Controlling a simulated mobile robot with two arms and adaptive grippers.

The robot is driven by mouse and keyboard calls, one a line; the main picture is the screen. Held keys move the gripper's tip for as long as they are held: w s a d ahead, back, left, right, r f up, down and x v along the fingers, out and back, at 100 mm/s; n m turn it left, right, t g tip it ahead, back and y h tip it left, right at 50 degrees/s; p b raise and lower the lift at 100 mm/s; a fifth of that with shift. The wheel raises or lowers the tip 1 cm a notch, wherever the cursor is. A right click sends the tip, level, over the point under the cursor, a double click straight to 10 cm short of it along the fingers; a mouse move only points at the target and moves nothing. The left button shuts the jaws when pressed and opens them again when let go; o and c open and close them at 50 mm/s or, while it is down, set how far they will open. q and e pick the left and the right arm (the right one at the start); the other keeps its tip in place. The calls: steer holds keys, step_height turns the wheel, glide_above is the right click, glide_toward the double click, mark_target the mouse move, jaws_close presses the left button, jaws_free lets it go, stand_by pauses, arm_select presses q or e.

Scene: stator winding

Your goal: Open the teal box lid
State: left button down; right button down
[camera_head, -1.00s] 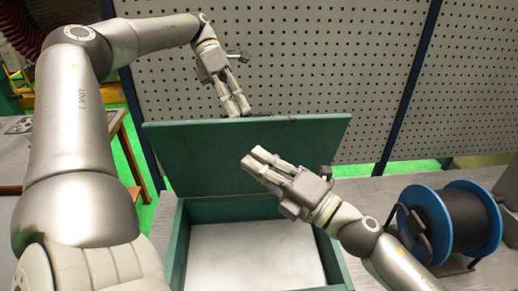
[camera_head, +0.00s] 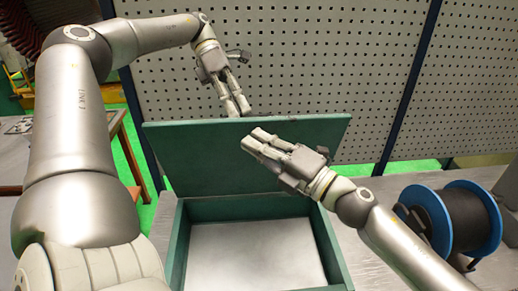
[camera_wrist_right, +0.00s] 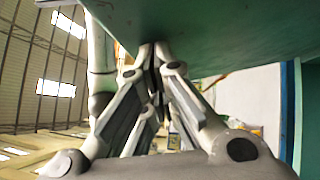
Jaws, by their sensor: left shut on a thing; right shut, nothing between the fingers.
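The teal box (camera_head: 180,245) stands on the grey table with its front open to view, its inside pale and empty. Its teal lid (camera_head: 205,165) is raised, standing up at the back and tilted a little backward. My left gripper (camera_head: 238,113) is at the lid's top edge, shut on it. My right gripper (camera_head: 252,141) is shut and empty in front of the lid's upper part. In the right wrist view its fingertips (camera_wrist_right: 153,48) meet close to the lid's surface (camera_wrist_right: 220,30); I cannot tell whether they touch it.
A blue spool with black wire (camera_head: 455,220) stands on the table at the right, beside my right arm. A grey perforated panel (camera_head: 300,60) rises behind the box. A wooden-edged table (camera_head: 110,130) is at the left.

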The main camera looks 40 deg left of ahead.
arm_select(q)
steer(key=shift+s+a+f, duration=0.1)
steer(key=shift+a+f, duration=0.15)
steer(key=shift+f, duration=0.65)
arm_select(e)
steer(key=shift+f, duration=0.1)
arm_select(q)
steer(key=c, duration=1.7)
jaws_free()
steer(key=shift+c, duration=0.2)
steer(key=shift+o, duration=1.1)
steer(key=shift+w+a+f, duration=0.15)
steer(key=shift+w, duration=0.1)
arm_select(e)
steer(key=shift+w+a+f, duration=0.15)
steer(key=shift+w+a, duration=0.05)
steer(key=shift+w, duration=0.1)
arm_select(q)
steer(key=shift+o, duration=0.3)
steer(key=shift+w+a+f, duration=0.2)
steer(key=shift+w+a, duration=0.3)
arm_select(e)
steer(key=shift+w+a, duration=0.25)
arm_select(q)
steer(key=shift+s+d+r, duration=0.15)
steer(key=shift+d+r, duration=0.15)
steer(key=shift+r, duration=0.15)
arm_select(e)
steer(key=shift+f, duration=0.1)
